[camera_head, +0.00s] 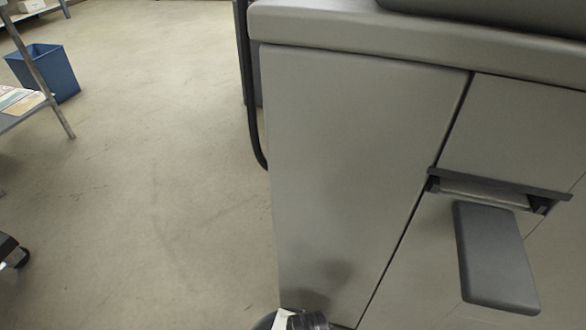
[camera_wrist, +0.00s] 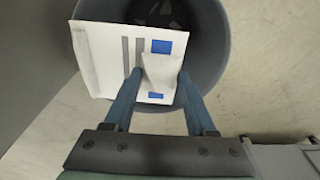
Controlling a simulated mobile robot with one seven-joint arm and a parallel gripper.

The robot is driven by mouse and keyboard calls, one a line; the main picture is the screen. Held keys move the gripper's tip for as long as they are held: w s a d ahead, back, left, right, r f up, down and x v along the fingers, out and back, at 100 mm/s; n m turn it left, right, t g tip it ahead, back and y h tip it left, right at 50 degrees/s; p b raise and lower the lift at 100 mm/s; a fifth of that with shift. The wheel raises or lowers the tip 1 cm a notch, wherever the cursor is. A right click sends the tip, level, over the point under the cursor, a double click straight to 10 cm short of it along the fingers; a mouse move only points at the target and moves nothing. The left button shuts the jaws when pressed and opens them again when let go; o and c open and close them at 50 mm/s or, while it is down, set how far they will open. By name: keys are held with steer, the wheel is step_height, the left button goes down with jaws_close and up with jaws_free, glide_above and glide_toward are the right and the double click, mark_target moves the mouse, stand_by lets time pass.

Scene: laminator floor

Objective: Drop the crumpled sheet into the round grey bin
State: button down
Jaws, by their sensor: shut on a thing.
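The crumpled sheet (camera_wrist: 118,60) is white with blue and grey printed marks. In the wrist view it is between the two blue fingers of my gripper (camera_wrist: 160,78), which is shut on it. Its upper left part spreads beyond the fingers. The round grey bin (camera_wrist: 212,48) is behind the sheet in the wrist view, and the sheet overlaps its opening. I cannot tell the sheet's height over the rim. In the head view, a white piece shows at the bottom edge against something dark.
A large grey machine (camera_head: 350,150) with a protruding dark tray (camera_head: 495,258) fills the right of the head view. A blue square bin (camera_head: 45,72) stands at the far left by a shelf rack (camera_head: 45,85). The floor (camera_head: 150,190) between is clear.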

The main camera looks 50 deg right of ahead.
steer(key=shift+c, duration=0.7)
jaws_free()
step_height(320, 180, up, 13)
steer(key=s+p, duration=0.1)
steer(key=p, duration=0.4)
steer(key=shift+s+d+p, duration=0.25)
steer(key=shift+d+p, duration=0.05)
steer(key=shift+p, duration=0.05)
